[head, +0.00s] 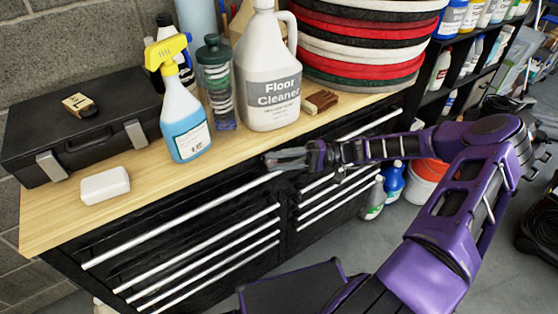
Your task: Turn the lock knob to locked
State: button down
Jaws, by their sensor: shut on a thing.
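The black tool cabinet (100,256) has a wooden top and long silver drawer handles. My gripper (272,161) is at the upper front of the cabinet, just below the worktop edge, near the right end of the top left drawer handle (185,220). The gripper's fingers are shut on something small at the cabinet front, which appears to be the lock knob. The knob itself is hidden by the fingers, so its turn position cannot be told.
On the wooden worktop (150,177) stand a blue spray bottle (183,118), a floor cleaner jug (270,80), a shaker bottle (215,85), a black case (75,140), a white block (105,185) and stacked pads (360,45). Bottles and a bucket (425,180) stand right.

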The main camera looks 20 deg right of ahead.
jog(key=shift+c, duration=2.3)
grip_release()
jog(key=shift+f, duration=0.1)
jog(key=h+p, duration=0.1)
jog(key=r+n+h+p, duration=0.1)
jog(key=shift+h, duration=0.4)
jog(key=h+p, duration=0.1)
jog(key=h, duration=0.1)
jog(key=n+h+p, duration=0.1)
jog(key=h, duration=0.2)
jog(key=shift+s+a+r+n, duration=0.1)
jog(key=shift+r+n, duration=0.1)
jog(key=shift+n, duration=0.1)
jog(key=h, duration=0.2)
jog(key=n+t+h, duration=0.1)
jog(key=h, duration=0.1)
jog(key=shift+a+r, duration=0.15)
jog(key=shift+a, duration=0.2)
jog(key=shift+s+a+r+n+t+h+b, duration=0.15)
jog(key=shift+t+h, duration=0.1)
jog(key=shift+h, duration=0.45)
jog(key=shift+w+a+f+n+t+h+b, duration=0.1)
jog(key=shift+t+h, duration=0.1)
jog(key=shift+h, duration=0.5)
jog(key=shift+s+a+r+n+t+h+b, duration=0.15)
jog(key=shift+t+h, duration=0.1)
jog(key=shift+h, duration=0.45)
